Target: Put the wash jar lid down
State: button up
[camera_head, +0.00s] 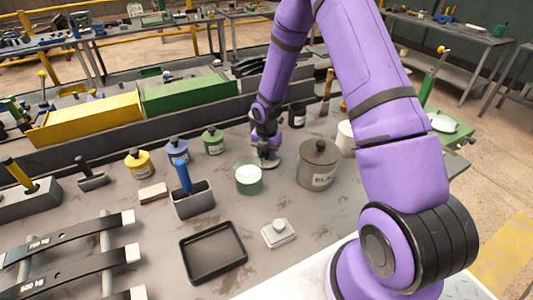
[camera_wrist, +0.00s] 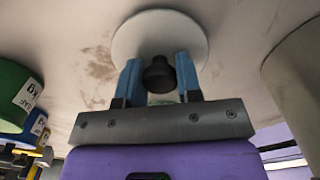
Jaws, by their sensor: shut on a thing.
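My gripper (camera_head: 266,152) is shut on the black knob (camera_wrist: 159,75) of a pale round lid, the wash jar lid (camera_wrist: 190,38). In the wrist view its two blue fingers stand on either side of the knob. In the head view the lid (camera_head: 267,163) shows as a thin pale disc under my gripper, at or very near the bench top; I cannot tell if it touches.
A large grey tin (camera_head: 318,166) stands close on the right, and a green jar (camera_head: 213,141) on the left. A blue jar, a yellow jar and a brush holder (camera_head: 193,201) stand farther left. A black tray (camera_head: 213,252) lies in front. A long ledge (camera_head: 120,140) runs behind.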

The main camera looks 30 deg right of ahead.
jog(key=o, duration=0.9)
jog(key=shift+f, duration=0.1)
jog(key=shift+o, duration=0.2)
jog(key=s+r+m+t+h, duration=0.1)
jog(key=s+r+m, duration=0.15)
jog(key=r, duration=0.95)
jog(key=s+r+m, duration=0.2)
jog(key=r+m, duration=0.2)
jog(key=r, duration=0.9)
jog(key=s+a+r+m+t, duration=0.1)
jog(key=s+r+m, duration=0.5)
jog(key=s, duration=0.3)
jog(key=s+a+r+m+t, duration=0.1)
jog(key=s+r+m, duration=0.4)
jog(key=s+m, duration=0.2)
jog(key=s+a+r+m+t+y, duration=0.1)
jog(key=s+r+m+t, duration=0.1)
jog(key=s+r+m, duration=0.4)
jog(key=s+m, duration=0.1)
jog(key=s, duration=0.4)
jog(key=shift+s+a+r, duration=0.25)
jog(key=shift+a+r, duration=0.05)
jog(key=shift+r, duration=0.05)
jog(key=shift+m, duration=0.25)
